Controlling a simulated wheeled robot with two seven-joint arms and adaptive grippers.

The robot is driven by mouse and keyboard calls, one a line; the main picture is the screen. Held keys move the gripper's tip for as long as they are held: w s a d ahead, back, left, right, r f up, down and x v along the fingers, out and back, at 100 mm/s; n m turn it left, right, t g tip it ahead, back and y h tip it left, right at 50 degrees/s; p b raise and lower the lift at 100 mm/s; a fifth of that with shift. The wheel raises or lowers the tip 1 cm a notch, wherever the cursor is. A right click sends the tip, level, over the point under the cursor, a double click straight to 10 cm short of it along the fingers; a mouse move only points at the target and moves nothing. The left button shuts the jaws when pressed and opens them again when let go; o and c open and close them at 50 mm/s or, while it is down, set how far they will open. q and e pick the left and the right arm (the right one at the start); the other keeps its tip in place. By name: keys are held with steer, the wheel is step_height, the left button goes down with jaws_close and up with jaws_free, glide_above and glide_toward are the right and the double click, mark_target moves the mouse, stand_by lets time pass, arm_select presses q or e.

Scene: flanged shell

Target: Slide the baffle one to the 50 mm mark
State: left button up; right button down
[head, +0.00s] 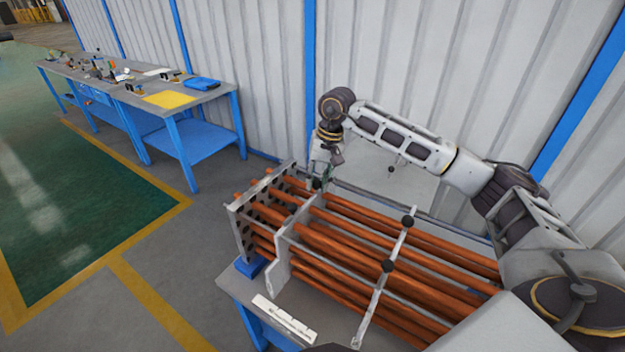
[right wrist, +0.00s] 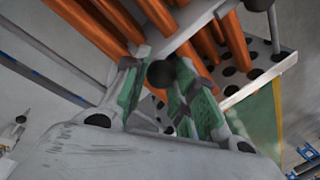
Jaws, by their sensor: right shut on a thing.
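A bundle of copper-coloured tubes (head: 375,245) runs from a perforated end plate (head: 243,232) at its left. The baffle nearest that plate (head: 283,262) is a thin pale plate across the tubes, a short gap from it. A second baffle (head: 371,313) with black knobs stands farther right. My right gripper (head: 320,181) is at the far upper end of the nearest baffle. In the right wrist view its green-padded fingers (right wrist: 161,84) are shut on a black knob (right wrist: 161,73) at the edge of the pale baffle (right wrist: 190,27). My left gripper does not show.
A white scale strip (head: 285,318) lies on the bench (head: 232,287) in front of the tubes; its marks are too small to read. A blue block (head: 250,266) sits under the end plate. A blue-legged workbench (head: 205,97) stands back left by the corrugated wall.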

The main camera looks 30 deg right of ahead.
steer(key=shift+s+d+b, duration=0.25)
steer(key=shift+s+d, duration=0.2)
steer(key=shift+s, duration=0.25)
steer(key=shift+s+d+b, duration=0.25)
steer(key=shift+s+d, duration=0.15)
steer(key=shift+s, duration=0.25)
steer(key=c, duration=1.1)
jaws_free()
steer(key=shift+c, duration=0.2)
steer(key=shift+r, duration=0.2)
step_height(320, 180, up, 12)
steer(key=s+d, duration=0.1)
steer(key=d, duration=0.1)
steer(key=shift+f, duration=0.25)
steer(key=shift+f, duration=0.1)
